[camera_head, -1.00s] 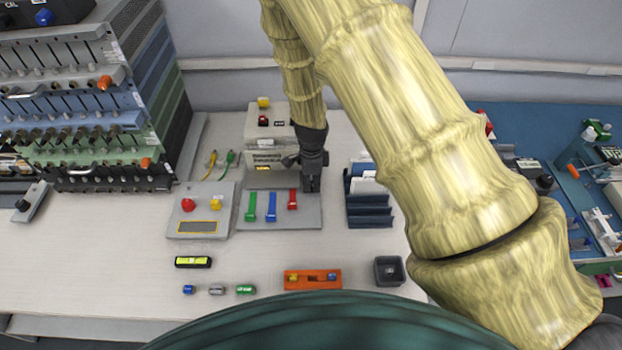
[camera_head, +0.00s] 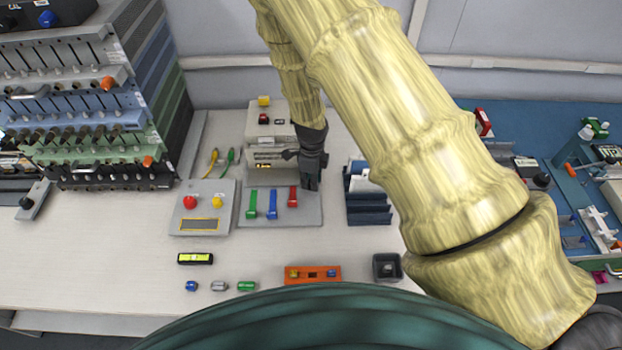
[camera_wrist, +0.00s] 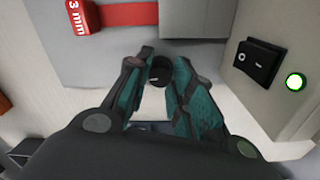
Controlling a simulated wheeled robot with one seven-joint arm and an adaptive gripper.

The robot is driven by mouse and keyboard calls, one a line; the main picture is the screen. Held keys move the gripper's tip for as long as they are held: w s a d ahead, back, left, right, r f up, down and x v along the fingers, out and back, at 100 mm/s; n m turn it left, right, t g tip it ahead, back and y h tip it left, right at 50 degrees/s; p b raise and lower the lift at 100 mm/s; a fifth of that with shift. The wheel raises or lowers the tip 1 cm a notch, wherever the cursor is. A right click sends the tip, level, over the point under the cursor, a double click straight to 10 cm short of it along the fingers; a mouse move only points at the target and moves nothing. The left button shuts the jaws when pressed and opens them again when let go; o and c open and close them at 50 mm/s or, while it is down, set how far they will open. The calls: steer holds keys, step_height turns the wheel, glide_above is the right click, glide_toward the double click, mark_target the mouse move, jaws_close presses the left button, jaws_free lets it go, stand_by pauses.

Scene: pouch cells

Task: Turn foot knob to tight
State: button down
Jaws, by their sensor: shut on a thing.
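The foot knob, a small round black knob (camera_wrist: 160,71), shows in the wrist view between my two teal-padded fingers. My gripper (camera_wrist: 158,82) is shut on its sides. A pale mark shows on the knob. In the head view my gripper (camera_head: 311,178) points down at the right rear part of a grey plate (camera_head: 262,216), and its dark fingers hide the knob there.
Green (camera_head: 251,204), blue (camera_head: 272,205) and red (camera_head: 293,196) pieces stand on the plate left of my gripper. A box with a black rocker switch (camera_wrist: 259,62) and lit green lamp (camera_wrist: 295,82) is close by. A dark blue rack (camera_head: 368,208) stands right.

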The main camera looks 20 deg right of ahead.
steer(key=shift+w+d+r, duration=0.1)
steer(key=c, duration=1.2)
jaws_free()
step_height(320, 180, up, 12)
